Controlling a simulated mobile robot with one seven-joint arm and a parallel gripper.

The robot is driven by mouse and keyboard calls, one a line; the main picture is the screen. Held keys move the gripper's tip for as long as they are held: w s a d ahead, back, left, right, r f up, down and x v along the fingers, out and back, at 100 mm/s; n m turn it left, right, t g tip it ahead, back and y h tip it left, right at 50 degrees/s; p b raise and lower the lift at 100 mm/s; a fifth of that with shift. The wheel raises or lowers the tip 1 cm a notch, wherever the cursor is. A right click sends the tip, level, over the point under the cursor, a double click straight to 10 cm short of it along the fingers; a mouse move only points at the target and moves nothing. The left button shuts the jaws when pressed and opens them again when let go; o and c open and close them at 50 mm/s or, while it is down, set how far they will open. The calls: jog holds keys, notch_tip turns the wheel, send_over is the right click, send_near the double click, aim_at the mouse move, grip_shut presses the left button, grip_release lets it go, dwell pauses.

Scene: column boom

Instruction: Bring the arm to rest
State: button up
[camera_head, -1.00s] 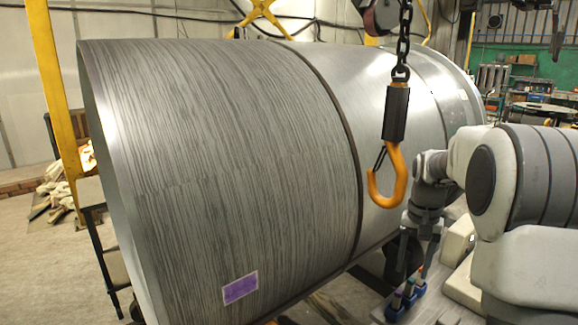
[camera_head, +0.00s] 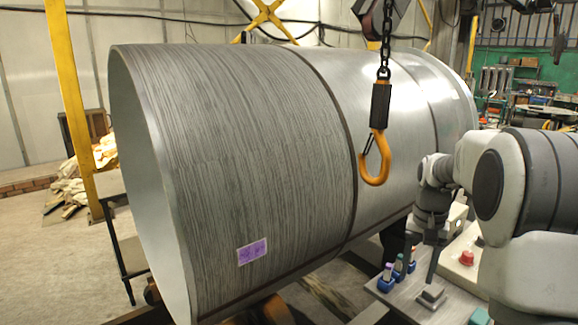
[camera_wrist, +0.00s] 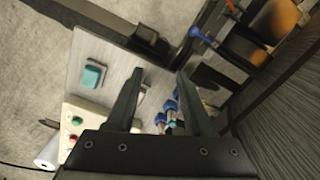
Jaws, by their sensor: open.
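My arm reaches in from the right in the head view, with my gripper (camera_head: 420,268) pointing down over a grey tray (camera_head: 401,297). In the wrist view my gripper (camera_wrist: 158,74) has its two dark fingers apart, with nothing between them. Small blue-based holders with coloured tops (camera_head: 387,276) stand on the tray, left of the fingers in the head view. In the wrist view these holders (camera_wrist: 169,108) show partly behind the right finger. I cannot tell the exact height of the fingertips above the tray.
A large grey drum (camera_head: 250,150) with a purple label (camera_head: 252,251) fills the middle. An orange hook (camera_head: 376,168) hangs on a chain in front of it, left of my arm.

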jog(key=s+a+r+n+t+p, duration=0.1)
jog(key=s+a+r+n+t, duration=0.2)
jog(key=s+a+r, duration=0.75)
jog(key=s+a+n+t, duration=0.2)
jog(key=s+a, duration=0.1)
jog(key=s, duration=1.1)
jog(key=shift+s+a+n+t+p, duration=0.15)
jog(key=shift+a+n+t+p, duration=0.15)
jog(key=shift+a+n+p, duration=0.15)
jog(key=shift+f, duration=0.1)
